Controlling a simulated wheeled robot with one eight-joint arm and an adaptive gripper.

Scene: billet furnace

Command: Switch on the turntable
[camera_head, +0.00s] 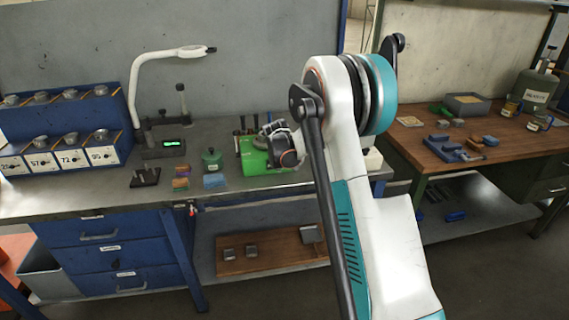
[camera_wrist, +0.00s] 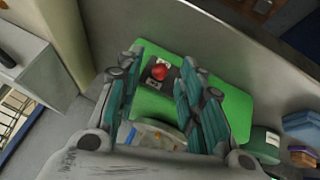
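A green machine, apparently the turntable (camera_head: 252,158), stands on the metal workbench, partly covered by my wrist and gripper. In the wrist view the green housing (camera_wrist: 228,112) is below my gripper. A red button (camera_wrist: 159,72) sits on a dark panel with white labels on top of the housing. A pale round surface (camera_wrist: 152,134) shows lower between the fingers, partly hidden by the gripper. My gripper (camera_wrist: 164,62) is open and empty, its fingers on either side of the red button in this view. I cannot tell whether it touches anything.
A green-lidded jar (camera_head: 212,161) and small coloured blocks (camera_head: 214,181) lie left of the machine. A white lamp arm (camera_head: 150,62) and a device with a green display (camera_head: 165,147) stand farther left. A wall is close behind. A wooden bench (camera_head: 490,140) is at right.

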